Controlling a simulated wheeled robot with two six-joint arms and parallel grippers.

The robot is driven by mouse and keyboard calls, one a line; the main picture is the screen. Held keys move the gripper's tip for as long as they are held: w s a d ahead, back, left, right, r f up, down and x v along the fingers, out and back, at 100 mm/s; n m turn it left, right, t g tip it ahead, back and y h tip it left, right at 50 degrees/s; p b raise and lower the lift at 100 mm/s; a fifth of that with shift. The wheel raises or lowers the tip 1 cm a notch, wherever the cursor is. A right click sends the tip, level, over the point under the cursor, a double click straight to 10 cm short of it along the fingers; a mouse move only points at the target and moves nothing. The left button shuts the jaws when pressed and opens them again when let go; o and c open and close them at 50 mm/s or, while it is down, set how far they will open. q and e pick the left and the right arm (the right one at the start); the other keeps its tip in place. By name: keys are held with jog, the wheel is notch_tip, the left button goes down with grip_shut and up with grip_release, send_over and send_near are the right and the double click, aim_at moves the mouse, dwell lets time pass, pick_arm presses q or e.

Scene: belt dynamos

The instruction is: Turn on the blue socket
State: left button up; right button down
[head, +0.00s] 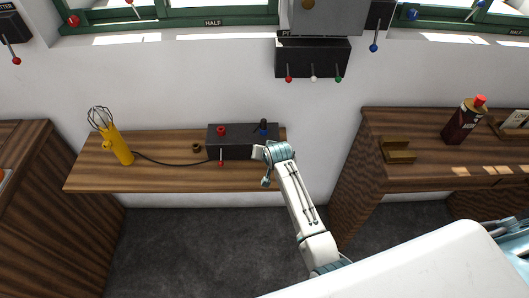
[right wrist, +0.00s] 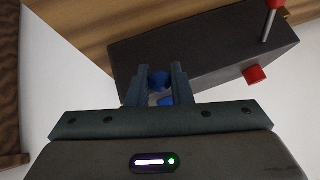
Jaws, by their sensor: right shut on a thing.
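A dark box (head: 240,150) stands on the wooden shelf. On top are a red socket (head: 221,130) and a blue socket (head: 263,133) with a dark piece standing in it. A red-knobbed lever (head: 221,162) sticks out of the front at left. My right gripper (head: 261,153) is at the right end of the box's front. In the right wrist view its fingers (right wrist: 158,85) are closed around a blue lever knob (right wrist: 158,78); a bit of blue socket (right wrist: 166,100) shows behind. The lever's stem is hidden. My left gripper is out of view.
A yellow caged lamp (head: 121,148) stands at the shelf's left, its black cable running to the box. A small brown ring (head: 197,147) lies between them. A wall box (head: 312,58) with several levers hangs above. A dark red bottle (head: 463,122) stands on the right cabinet.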

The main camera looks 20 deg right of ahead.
jog(key=c, duration=1.4)
grip_release()
jog(key=shift+o, duration=0.2)
jog(key=b+v, duration=0.2)
jog(key=v, duration=0.8)
jog(key=shift+s+r+b, duration=0.2)
jog(key=shift+s+b, duration=0.05)
jog(key=shift+b, duration=0.1)
